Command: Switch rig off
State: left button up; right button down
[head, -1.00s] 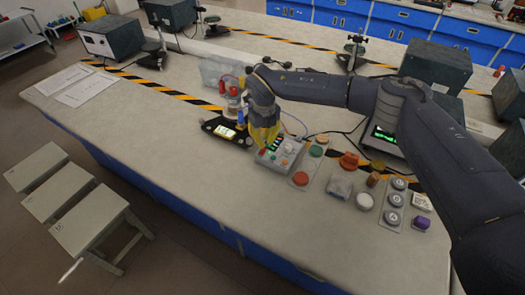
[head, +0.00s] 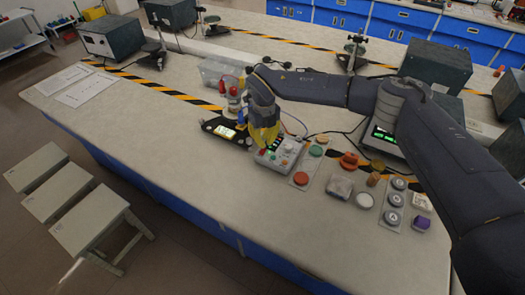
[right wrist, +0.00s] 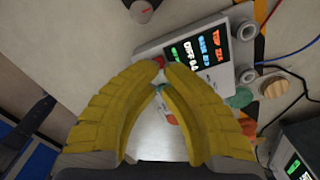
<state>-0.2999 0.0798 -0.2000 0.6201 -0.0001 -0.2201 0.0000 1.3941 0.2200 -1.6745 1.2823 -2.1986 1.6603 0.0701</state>
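The rig is a light grey control box (head: 284,157) near the middle of the bench, with buttons and knobs on its top. In the right wrist view the box (right wrist: 180,44) shows a dark display with lit red, blue, white and green text. A red button (right wrist: 158,61) sits at its near edge. My right gripper (head: 262,147) has yellow fingers and is over the left part of the box. In the right wrist view the fingertips (right wrist: 161,68) are together, right at the red button; whether they touch it cannot be told. My left gripper is not in view.
A red button plate (head: 301,179), an orange knob (head: 349,160) and grey round buttons (head: 396,199) lie to the right. A clear bin (head: 213,72) stands behind. The bench's front left is clear.

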aim_at(264, 149)
jog(key=shift+f, duration=2.15)
dwell(1.4)
jog(key=shift+r, duration=3.55)
